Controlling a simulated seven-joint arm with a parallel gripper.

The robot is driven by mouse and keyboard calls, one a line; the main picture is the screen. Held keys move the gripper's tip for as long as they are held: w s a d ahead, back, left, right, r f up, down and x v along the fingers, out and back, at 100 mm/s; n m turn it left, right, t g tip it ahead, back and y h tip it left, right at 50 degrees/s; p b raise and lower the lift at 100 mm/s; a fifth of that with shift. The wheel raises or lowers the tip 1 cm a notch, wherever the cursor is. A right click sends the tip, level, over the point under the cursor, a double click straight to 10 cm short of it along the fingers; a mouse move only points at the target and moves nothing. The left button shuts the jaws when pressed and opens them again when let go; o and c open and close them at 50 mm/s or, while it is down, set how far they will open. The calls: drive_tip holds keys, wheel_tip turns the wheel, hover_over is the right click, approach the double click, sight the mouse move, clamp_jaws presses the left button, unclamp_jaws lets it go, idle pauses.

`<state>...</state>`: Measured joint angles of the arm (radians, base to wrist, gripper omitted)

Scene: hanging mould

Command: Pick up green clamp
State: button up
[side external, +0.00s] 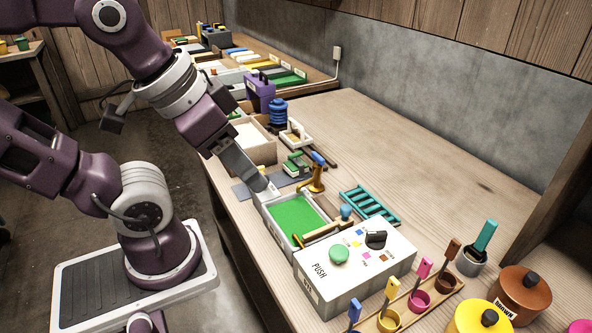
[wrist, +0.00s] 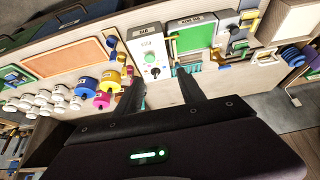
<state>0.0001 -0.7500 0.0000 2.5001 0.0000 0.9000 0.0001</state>
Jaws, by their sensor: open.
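A small green object that looks like the green clamp (side external: 296,164) sits on a grey mat (side external: 245,189) in the side external view, just behind the green-floored tray (side external: 265,203). Its exact shape is too small to tell. In the wrist view a small green part that may be the same object (wrist: 248,19) shows at the upper right. My gripper (side external: 264,187) points down over the tray's far left corner, to the left of the green object and apart from it. In the wrist view my gripper (wrist: 160,84) has its two fingers spread with nothing between them.
A white box with a green button (side external: 352,275), a teal rack (side external: 371,205) and pots (side external: 523,290) are nearer the camera. The bench's right side (side external: 430,170) is clear.

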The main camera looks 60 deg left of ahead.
idle(0.4)
drive_tip(key=shift+c, duration=1)
